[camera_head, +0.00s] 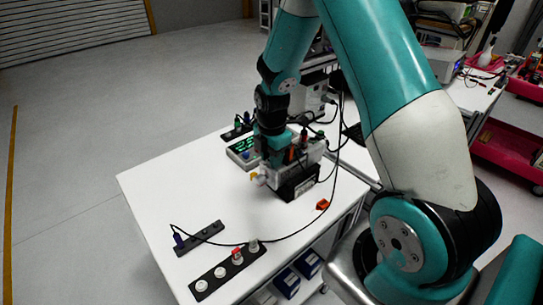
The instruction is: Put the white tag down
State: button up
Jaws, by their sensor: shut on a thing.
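My gripper (270,162) points down over the white table, just in front of a dark box-shaped device. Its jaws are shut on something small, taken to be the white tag. The tag itself is too small and too hidden by the gripper and arm for me to make out its shape. I cannot tell whether it touches the device or the table.
The device (298,186) has a black front and cables. A green-lit display unit (240,154) stands behind left. An orange piece (322,204) lies at the right edge. Black strips with knobs (230,272) and a blue plug (200,238) lie in front. The table's left (160,185) is clear.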

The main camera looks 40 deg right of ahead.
jog(key=shift+f, duration=0.2)
jog(key=o, duration=0.9)
jog(key=shift+r, duration=0.1)
jog(key=shift+r, duration=0.1)
notch_tip(320, 180, up, 12)
jog(key=b, duration=0.3)
jog(key=s+a+r+m+y, duration=0.1)
jog(key=s+a+r+m, duration=0.1)
jog(key=s+a, duration=0.5)
jog(key=s+a+r+m+y, duration=0.1)
jog(key=s+a+r+m, duration=0.2)
jog(key=s+a+m, duration=0.2)
jog(key=s+a+r+m+y, duration=0.2)
jog(key=s+a+m, duration=0.2)
jog(key=s+a, duration=0.6)
jog(key=shift+s+a+r, duration=0.15)
jog(key=shift+a, duration=0.15)
